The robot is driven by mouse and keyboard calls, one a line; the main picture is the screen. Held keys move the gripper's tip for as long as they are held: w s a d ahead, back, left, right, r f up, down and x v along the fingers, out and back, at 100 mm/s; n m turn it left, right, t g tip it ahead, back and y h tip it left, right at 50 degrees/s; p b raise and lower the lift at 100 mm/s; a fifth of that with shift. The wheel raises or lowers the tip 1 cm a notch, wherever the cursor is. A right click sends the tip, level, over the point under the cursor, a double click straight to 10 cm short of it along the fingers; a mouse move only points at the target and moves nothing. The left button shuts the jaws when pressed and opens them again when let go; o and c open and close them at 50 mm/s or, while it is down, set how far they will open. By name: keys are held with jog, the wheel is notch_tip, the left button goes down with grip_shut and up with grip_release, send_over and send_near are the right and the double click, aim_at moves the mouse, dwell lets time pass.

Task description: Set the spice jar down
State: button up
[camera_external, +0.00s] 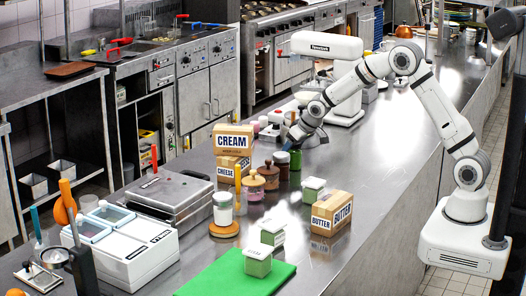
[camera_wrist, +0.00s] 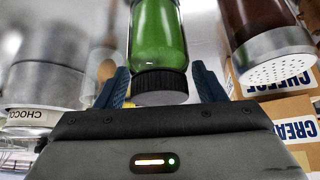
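The spice jar is a clear jar of green contents with a black ribbed lid. In the wrist view the spice jar (camera_wrist: 160,35) fills the space between my two blue fingers, lid towards my palm.
A brown shaker with a perforated metal lid (camera_wrist: 278,65) is close beside the spice jar. A BUTTER box (camera_external: 331,213) is nearer the front. Counter to the right is clear.

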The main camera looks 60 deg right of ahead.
jog(key=shift+o, duration=0.6)
jog(key=shift+r, duration=0.1)
jog(key=shift+r+p, duration=0.2)
jog(key=shift+p, duration=0.1)
jog(key=b+v, duration=0.2)
jog(key=v, duration=1)
jog(key=s+a+r+g, duration=0.1)
jog(key=s+r, duration=0.1)
jog(key=s, duration=0.6)
jog(key=s+a+r+g, duration=0.1)
jog(key=s+r, duration=0.1)
jog(key=s, duration=0.6)
jog(key=s+a+f+n, duration=0.1)
jog(key=s, duration=0.9)
jog(key=s+a+f+g+y, duration=0.1)
jog(key=s+f, duration=0.1)
jog(key=s, duration=0.8)
jog(key=shift+s+n+g, duration=0.25)
jog(key=shift+n+g, duration=0.05)
jog(key=shift+n, duration=0.1)
